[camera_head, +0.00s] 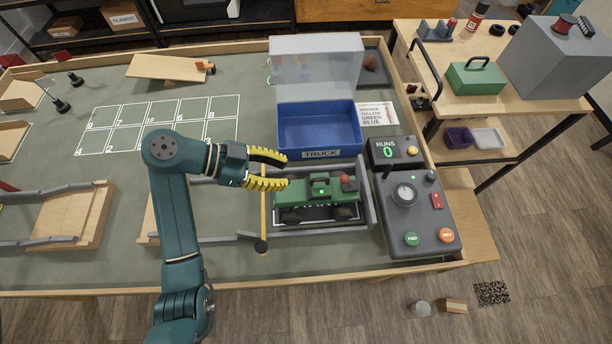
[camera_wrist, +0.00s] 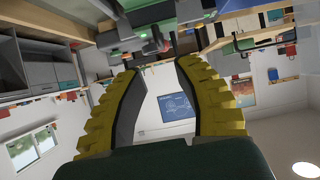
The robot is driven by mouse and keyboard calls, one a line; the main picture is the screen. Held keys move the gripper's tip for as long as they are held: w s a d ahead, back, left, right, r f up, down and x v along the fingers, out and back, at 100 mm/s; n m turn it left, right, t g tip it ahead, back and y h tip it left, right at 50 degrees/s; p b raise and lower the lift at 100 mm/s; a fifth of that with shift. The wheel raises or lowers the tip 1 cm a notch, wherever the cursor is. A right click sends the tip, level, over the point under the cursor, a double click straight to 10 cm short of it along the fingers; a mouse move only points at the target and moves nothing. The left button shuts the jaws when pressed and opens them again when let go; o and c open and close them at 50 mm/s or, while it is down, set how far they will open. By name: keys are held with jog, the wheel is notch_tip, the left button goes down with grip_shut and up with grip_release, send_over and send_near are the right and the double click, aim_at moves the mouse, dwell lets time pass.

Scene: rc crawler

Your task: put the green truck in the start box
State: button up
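The green truck (camera_head: 315,191) stands upright on its dark wheels inside the start box (camera_head: 322,227), a marked bay with grey rails near the front right of the table. It has a lit green spot and a red part at its right end. My gripper (camera_head: 284,171) is just left of and above the truck, its yellow-ridged fingers pointing right. In the wrist view my gripper (camera_wrist: 155,75) has its fingers apart with nothing between them. A green shape at the top of the wrist view may be the truck; I cannot tell.
A blue bin (camera_head: 318,128) labelled TRUCK with a clear raised lid (camera_head: 316,60) stands behind the bay. A control box (camera_head: 418,210) with knob and buttons is right of it. A yellow pole (camera_head: 263,215) stands at the bay's left end. Wooden ramps (camera_head: 72,215) lie left.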

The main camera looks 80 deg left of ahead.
jog(key=v, duration=0.3)
jog(key=shift+s+r, duration=0.1)
jog(key=w+d+r+y, duration=0.1)
jog(key=w+d+r, duration=0.15)
jog(key=w, duration=0.75)
jog(key=w+d+r+y, duration=0.15)
jog(key=w+d, duration=0.25)
jog(key=w, duration=0.7)
jog(key=w+d+r+t, duration=0.2)
jog(key=w+d+r, duration=0.65)
jog(key=d, duration=0.25)
jog(key=s+d+r+t+h, duration=0.2)
jog(key=d+r+t, duration=0.6)
jog(key=d+r, duration=1)
jog(key=s+d, duration=0.1)
jog(key=d, duration=0.3)
jog(key=shift+s+r+n, duration=0.25)
jog(key=shift+s+n, duration=0.1)
jog(key=shift+n, duration=0.05)
